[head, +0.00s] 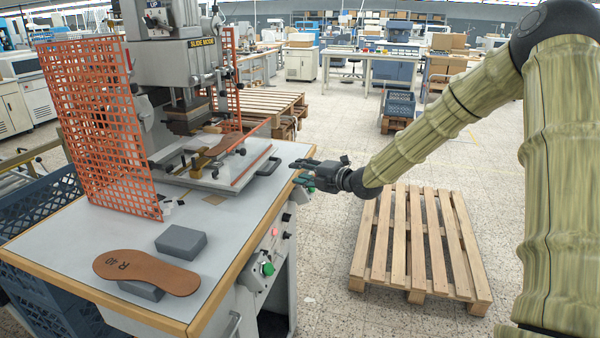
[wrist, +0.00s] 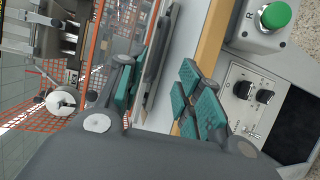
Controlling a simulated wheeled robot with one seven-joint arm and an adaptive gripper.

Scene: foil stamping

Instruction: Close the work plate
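The work plate (head: 222,176) is a pale flat plate with an orange-red edge strip, lying under the stamping press head on the bench. A brown sole piece (head: 222,146) lies on it. A dark handle (head: 269,166) is at its right side; a dark bar that looks like this handle (wrist: 154,62) also shows in the wrist view. My gripper (head: 297,173) is just right of the handle, over the bench edge, apparently apart from it. In the wrist view my gripper (wrist: 165,78) has its teal-padded fingers spread, with nothing held between them.
The press (head: 178,62) stands above the plate, flanked by orange mesh guards (head: 92,115). A brown sole marked R 40 (head: 146,271) and grey blocks (head: 181,241) lie at the bench front. A green button (wrist: 275,15) is on the bench side. A wooden pallet (head: 418,240) lies on the floor.

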